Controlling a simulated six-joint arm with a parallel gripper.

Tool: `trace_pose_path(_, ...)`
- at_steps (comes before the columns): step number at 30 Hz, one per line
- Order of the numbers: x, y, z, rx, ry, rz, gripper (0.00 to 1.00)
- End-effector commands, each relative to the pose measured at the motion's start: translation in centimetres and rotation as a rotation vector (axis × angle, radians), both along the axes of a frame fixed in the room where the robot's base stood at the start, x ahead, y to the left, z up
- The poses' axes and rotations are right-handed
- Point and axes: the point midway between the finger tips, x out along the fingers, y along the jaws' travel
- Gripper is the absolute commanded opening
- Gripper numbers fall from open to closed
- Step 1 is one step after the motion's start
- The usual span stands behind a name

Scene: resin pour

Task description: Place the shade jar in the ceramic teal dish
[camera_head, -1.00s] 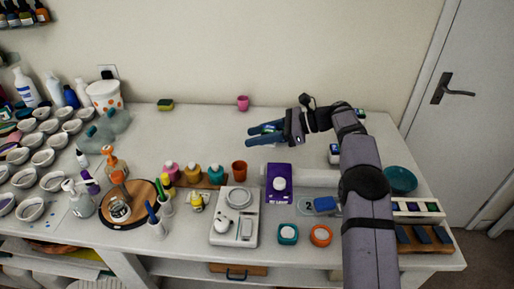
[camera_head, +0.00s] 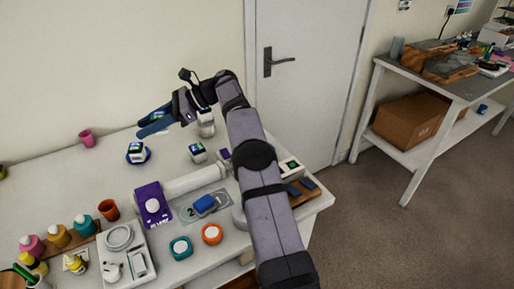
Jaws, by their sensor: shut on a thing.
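A purple box (camera_head: 152,203), a white roll (camera_head: 195,182), a blue sponge-like piece (camera_head: 204,203), a teal container (camera_head: 181,247) and an orange ring-like container (camera_head: 211,233) fill the front. A pink cup (camera_head: 86,138) stands at the back. The table ends right of my arm.

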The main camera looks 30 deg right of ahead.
Motion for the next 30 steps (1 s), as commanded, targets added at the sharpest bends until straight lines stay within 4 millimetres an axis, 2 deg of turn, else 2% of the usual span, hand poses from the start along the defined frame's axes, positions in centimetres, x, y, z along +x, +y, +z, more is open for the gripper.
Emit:
trace_pose_path(1,0.2,-2.5,1.7,-0.001,-0.005,-0.039,0.10)
trace_pose_path(3,0.1,-5.4,3.4,-0.001,-0.004,-0.088,0.10)
trace_pose_path(9,-1.6,-14.2,7.4,0.000,0.000,-0.243,0.10)
trace_pose_path(15,-5.1,-22.4,10.2,0.000,0.001,-0.420,0.10)
trace_pose_path(18,-6.8,-25.5,10.8,0.000,0.000,-0.511,0.10)
trace_pose_path(21,-8.3,-27.9,10.8,0.000,0.001,-0.598,0.10)
trace_pose_path(24,-9.5,-29.5,10.1,0.001,0.001,-0.674,0.10)
trace_pose_path(26,-10.0,-30.0,9.3,0.001,0.002,-0.712,0.10)
trace_pose_path(30,-10.5,-29.7,6.4,0.001,0.005,-0.777,0.10)
